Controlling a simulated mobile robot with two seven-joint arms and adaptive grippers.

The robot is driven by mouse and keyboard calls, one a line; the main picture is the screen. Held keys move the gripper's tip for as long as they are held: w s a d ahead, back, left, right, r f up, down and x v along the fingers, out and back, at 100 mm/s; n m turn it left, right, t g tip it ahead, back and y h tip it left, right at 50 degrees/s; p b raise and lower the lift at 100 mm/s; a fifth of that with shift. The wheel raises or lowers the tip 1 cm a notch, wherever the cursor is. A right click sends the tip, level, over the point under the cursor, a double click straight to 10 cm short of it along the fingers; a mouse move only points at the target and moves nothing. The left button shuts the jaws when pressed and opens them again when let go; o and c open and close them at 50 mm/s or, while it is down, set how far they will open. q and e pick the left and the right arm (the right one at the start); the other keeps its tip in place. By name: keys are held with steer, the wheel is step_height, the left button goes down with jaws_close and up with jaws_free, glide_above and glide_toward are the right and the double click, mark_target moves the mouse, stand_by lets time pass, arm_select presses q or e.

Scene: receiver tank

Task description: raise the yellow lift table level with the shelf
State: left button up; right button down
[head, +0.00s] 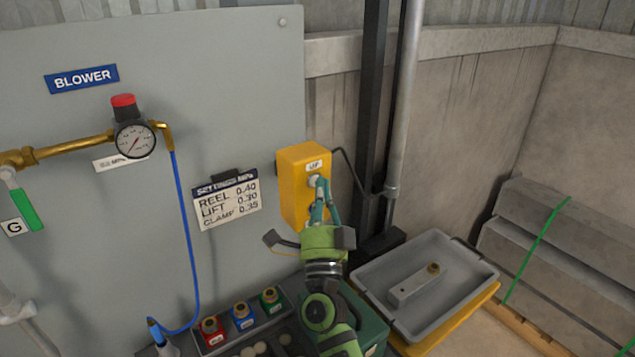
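The yellow lift table (452,322) shows as a yellow edge at the lower right, under a grey tray (366,279). A grey metal part with a brass fitting (416,284) lies in the tray. A yellow control box (291,165) with a label reading "UP" hangs beside the grey panel. My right gripper (319,187) is in front of this box, its fingers together, with the tips at the button just under the label. I cannot tell whether the button is pressed in. The lower part of the box is partly hidden by the gripper. I cannot make out the shelf. My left gripper is out of view.
The panel (245,60) carries a pressure gauge (135,138), brass pipe, blue hose (185,230) and a settings card (226,201) reading lift 0.30. Red, blue and green fittings (242,316) stand below. A dark post and grey pipe rise behind the tray. Strapped grey blocks (560,235) lie right.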

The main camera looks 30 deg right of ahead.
steer(key=shift+s, duration=0.1)
stand_by(0.4)
steer(key=shift+s, duration=0.75)
steer(key=shift+d, duration=0.1)
steer(key=s+p, duration=0.1)
steer(key=s, duration=0.4)
steer(key=shift+d, duration=0.15)
steer(key=shift+w, duration=0.1)
stand_by(0.7)
